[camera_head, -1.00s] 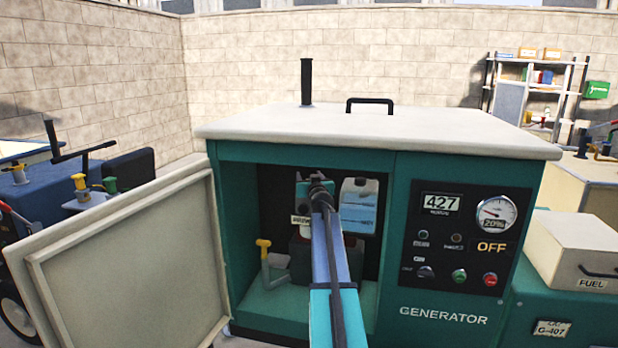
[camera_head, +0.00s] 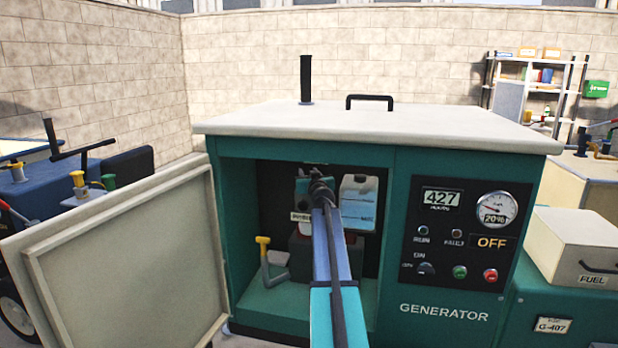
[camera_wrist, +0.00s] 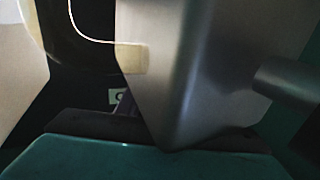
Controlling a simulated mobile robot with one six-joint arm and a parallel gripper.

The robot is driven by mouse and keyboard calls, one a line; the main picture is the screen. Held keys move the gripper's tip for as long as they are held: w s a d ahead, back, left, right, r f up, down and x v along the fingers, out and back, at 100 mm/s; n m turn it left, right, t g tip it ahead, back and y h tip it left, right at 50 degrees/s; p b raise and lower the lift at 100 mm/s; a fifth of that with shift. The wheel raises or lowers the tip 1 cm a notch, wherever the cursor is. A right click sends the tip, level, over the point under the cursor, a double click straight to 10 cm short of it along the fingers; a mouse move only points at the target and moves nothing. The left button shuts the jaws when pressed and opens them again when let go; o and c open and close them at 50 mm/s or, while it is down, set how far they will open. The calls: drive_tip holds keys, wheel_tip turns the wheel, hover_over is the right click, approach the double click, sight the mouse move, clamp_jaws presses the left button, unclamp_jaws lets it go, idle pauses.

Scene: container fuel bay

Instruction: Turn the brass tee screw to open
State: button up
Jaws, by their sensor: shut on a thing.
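My gripper (camera_head: 316,188) reaches into the open bay of the teal generator (camera_head: 230,190). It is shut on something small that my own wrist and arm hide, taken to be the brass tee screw. The screw itself cannot be made out in either view, so its angle cannot be told. The wrist view is dark and close. A large grey metal block (camera_wrist: 200,70) with a round stub (camera_wrist: 290,82) fills much of it, above a teal surface (camera_wrist: 130,160).
A white bottle with blue liquid (camera_head: 358,203) stands behind my arm, to the right. A yellow-topped bent pipe (camera_head: 264,252) stands at the bay's lower left. The open cream door (camera_head: 130,265) is on the left. The control panel (camera_head: 458,235) reads OFF.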

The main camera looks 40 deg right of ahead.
drive_tip(key=shift+w+n+t+y+b, duration=0.2)
drive_tip(key=shift+n+t+y+b, duration=0.3)
drive_tip(key=shift+b, duration=2.85)
drive_tip(key=shift+a+y+b, duration=0.2)
drive_tip(key=shift+y+b, duration=0.1)
drive_tip(key=shift+b, duration=0.6)
drive_tip(key=o, duration=1.1)
drive_tip(key=shift+c, duration=0.2)
drive_tip(key=shift+r, duration=0.1)
drive_tip(key=shift+r+p, duration=0.4)
drive_tip(key=shift+r, duration=1.35)
drive_tip(key=w+a+r+p+v, duration=0.1)
drive_tip(key=a+v, duration=0.2)
drive_tip(key=v, duration=1.2)
drive_tip(key=shift+r, duration=0.25)
drive_tip(key=shift+s+a, duration=0.1)
